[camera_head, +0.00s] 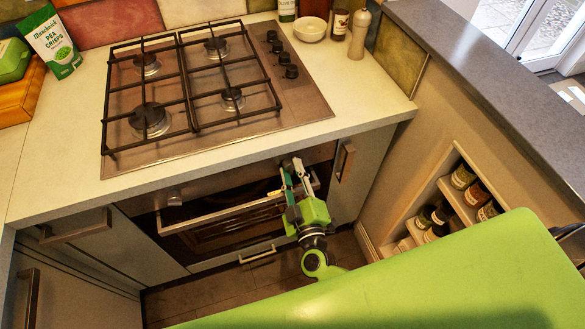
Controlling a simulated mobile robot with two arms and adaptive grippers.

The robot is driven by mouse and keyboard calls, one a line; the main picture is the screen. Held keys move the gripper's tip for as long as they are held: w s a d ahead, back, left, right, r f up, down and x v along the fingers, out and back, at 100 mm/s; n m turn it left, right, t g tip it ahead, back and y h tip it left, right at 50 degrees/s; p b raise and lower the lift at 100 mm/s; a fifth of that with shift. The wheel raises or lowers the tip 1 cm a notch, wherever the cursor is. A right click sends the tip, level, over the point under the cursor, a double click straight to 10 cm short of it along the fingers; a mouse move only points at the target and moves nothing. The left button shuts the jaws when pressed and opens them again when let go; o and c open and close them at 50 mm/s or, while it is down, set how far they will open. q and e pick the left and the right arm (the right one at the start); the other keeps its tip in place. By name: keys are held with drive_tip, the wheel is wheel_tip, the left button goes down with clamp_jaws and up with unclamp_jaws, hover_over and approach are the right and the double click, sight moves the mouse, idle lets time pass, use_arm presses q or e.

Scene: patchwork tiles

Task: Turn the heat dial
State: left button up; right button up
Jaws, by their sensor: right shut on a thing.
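The oven sits under the counter with a dark control panel (232,178) above its bar handle (225,208). One round dial (174,198) shows at the panel's left end. My right gripper (291,165) is at the panel's right end, its fingers reaching up past the right part of the handle. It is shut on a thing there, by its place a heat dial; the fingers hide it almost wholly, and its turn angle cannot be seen. My left gripper is not in view.
Above is a gas hob (190,85) with several black knobs (283,58) on its right. The counter edge overhangs the panel. A cabinet handle (345,161) is close right of my gripper. A spice niche (452,205) is in the right wall.

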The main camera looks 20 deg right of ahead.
drive_tip(key=m+p, duration=0.2)
drive_tip(key=m, duration=0.1)
drive_tip(key=shift+r, duration=0.15)
drive_tip(key=m+p, duration=0.1)
drive_tip(key=m, duration=0.3)
drive_tip(key=shift+m+g+y+p, duration=0.3)
drive_tip(key=shift+g+p, duration=0.05)
drive_tip(key=shift+g, duration=0.05)
drive_tip(key=m, duration=0.3)
drive_tip(key=shift+y, duration=0.3)
drive_tip(key=m, duration=0.4)
drive_tip(key=shift+y, duration=0.3)
drive_tip(key=m+b, duration=0.2)
drive_tip(key=m, duration=0.2)
drive_tip(key=shift+y, duration=0.3)
drive_tip(key=m+b, duration=0.2)
drive_tip(key=m, duration=0.1)
drive_tip(key=shift+m+y, duration=0.3)
drive_tip(key=shift+m, duration=0.1)
drive_tip(key=m+b, duration=0.4)
drive_tip(key=m, duration=0.1)
drive_tip(key=shift+y, duration=0.3)
drive_tip(key=shift+d+m+t+b, duration=0.1)
drive_tip(key=shift+m+t+b, duration=0.3)
drive_tip(key=shift+m+b, duration=1.45)
drive_tip(key=shift+m+p, duration=0.3)
drive_tip(key=shift+m, duration=0.15)
